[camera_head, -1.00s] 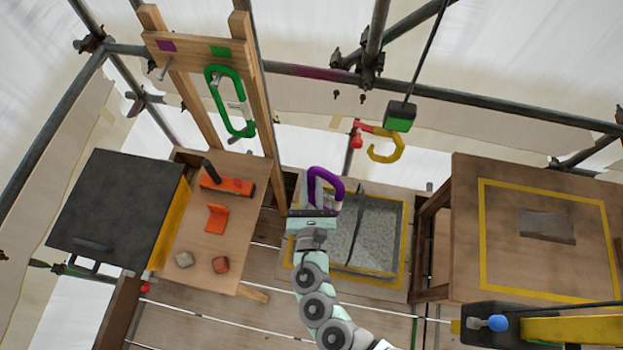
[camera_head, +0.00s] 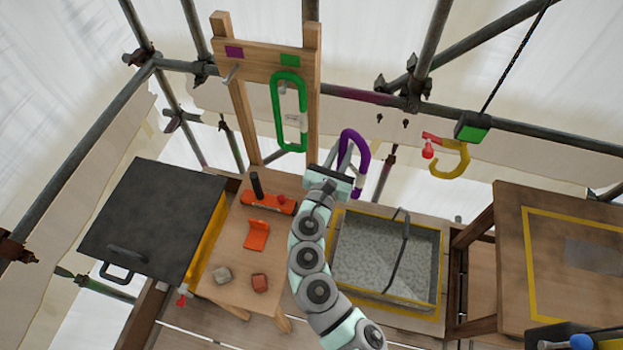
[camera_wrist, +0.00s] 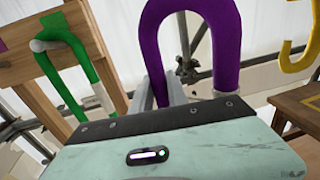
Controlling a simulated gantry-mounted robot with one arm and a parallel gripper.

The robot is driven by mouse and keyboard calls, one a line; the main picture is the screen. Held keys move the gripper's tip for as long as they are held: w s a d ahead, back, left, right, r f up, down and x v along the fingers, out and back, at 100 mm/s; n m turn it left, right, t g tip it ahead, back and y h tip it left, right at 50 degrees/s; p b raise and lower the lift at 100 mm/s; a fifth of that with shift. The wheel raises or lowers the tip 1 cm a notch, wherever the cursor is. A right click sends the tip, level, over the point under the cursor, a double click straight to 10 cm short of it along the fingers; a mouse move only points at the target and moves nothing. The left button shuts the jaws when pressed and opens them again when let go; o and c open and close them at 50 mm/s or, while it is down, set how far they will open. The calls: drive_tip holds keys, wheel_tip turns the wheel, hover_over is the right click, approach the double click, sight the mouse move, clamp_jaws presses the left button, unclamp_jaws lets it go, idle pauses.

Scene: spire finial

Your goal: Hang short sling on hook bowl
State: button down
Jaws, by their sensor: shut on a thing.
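A purple sling loop (camera_head: 364,152) with a pale section low on one side is held upright in my gripper (camera_head: 345,163). The wrist view shows the purple loop (camera_wrist: 152,45) rising from between the jaws (camera_wrist: 190,95); its lower end is hidden by the gripper. The yellow hook (camera_head: 463,162) with a red latch piece hangs at the right, its bowl empty and apart from the purple loop. The wrist view shows part of the hook (camera_wrist: 287,62) at the right edge. A longer green sling (camera_head: 275,112) hangs on the wooden rack (camera_head: 262,62).
A green-faced block (camera_head: 473,128) hangs on a chain above the hook. A gravel tray (camera_head: 370,265) lies below and right of my gripper. A wooden bench (camera_head: 240,225) with orange tools is at left, a yellow-marked table (camera_head: 510,235) at right. Scaffold pipes cross behind.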

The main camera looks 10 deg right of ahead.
drive_tip(key=d+f+m+g+h+b, duration=0.2)
drive_tip(key=d+m+g+h+b, duration=0.2)
drive_tip(key=d, duration=0.4)
drive_tip(key=d+f+m+g+h+b, duration=0.2)
drive_tip(key=d+m+g+h+b, duration=0.2)
drive_tip(key=d+g, duration=0.4)
drive_tip(key=shift+s+f+m, duration=0.2)
drive_tip(key=shift+f+m, duration=0.15)
drive_tip(key=shift+m, duration=0.55)
drive_tip(key=shift+s+d+f, duration=0.7)
drive_tip(key=shift+s+d, duration=1.55)
drive_tip(key=shift+d, duration=2.5)
drive_tip(key=shift+s+d+f+b, duration=0.1)
drive_tip(key=shift+d+f+b, duration=0.1)
drive_tip(key=shift+f+b, duration=0.6)
drive_tip(key=shift+s+d+f+b, duration=0.15)
drive_tip(key=shift+f+b, duration=0.3)
drive_tip(key=shift+f, duration=0.6)
drive_tip(key=shift+d+f+b, duration=0.2)
drive_tip(key=shift+f+b, duration=0.45)
drive_tip(key=shift+f, duration=0.25)
